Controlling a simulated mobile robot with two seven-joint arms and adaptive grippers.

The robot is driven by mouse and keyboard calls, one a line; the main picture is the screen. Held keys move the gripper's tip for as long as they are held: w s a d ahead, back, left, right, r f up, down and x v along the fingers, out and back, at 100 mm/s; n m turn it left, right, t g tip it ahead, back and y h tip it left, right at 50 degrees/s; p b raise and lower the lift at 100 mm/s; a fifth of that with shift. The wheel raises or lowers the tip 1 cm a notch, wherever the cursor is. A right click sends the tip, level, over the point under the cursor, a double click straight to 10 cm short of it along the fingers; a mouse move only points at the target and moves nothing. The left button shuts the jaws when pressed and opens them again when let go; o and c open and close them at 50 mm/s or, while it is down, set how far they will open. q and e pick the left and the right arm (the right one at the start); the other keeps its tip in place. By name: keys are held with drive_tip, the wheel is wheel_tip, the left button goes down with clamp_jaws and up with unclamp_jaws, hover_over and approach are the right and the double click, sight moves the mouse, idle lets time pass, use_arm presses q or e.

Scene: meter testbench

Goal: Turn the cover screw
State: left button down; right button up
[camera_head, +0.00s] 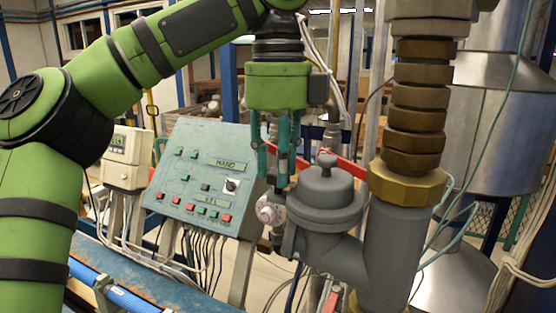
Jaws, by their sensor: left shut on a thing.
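A grey round cover (325,198) with a stub on top sits on the grey pipe body (335,255), right of the centre. My left gripper (281,180) has a green body and teal fingers and points straight down. Its fingertips are at the left edge of the cover, beside the stub. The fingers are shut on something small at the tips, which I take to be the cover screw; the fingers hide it. My right gripper is not in view.
A thick vertical pipe (403,235) with a brass nut (407,182) stands close on the right. A control panel (205,180) with buttons is on the left. Loose cables hang at the right.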

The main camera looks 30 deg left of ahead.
use_arm(q)
drive_tip(key=n, duration=0.7)
drive_tip(key=shift+f, duration=0.1)
drive_tip(key=n, duration=0.7)
drive_tip(key=shift+n, duration=0.3)
drive_tip(key=n, duration=0.3)
drive_tip(key=shift+n, duration=0.3)
drive_tip(key=n, duration=0.3)
drive_tip(key=shift+n, duration=0.4)
drive_tip(key=n, duration=0.6)
drive_tip(key=shift+n, duration=0.3)
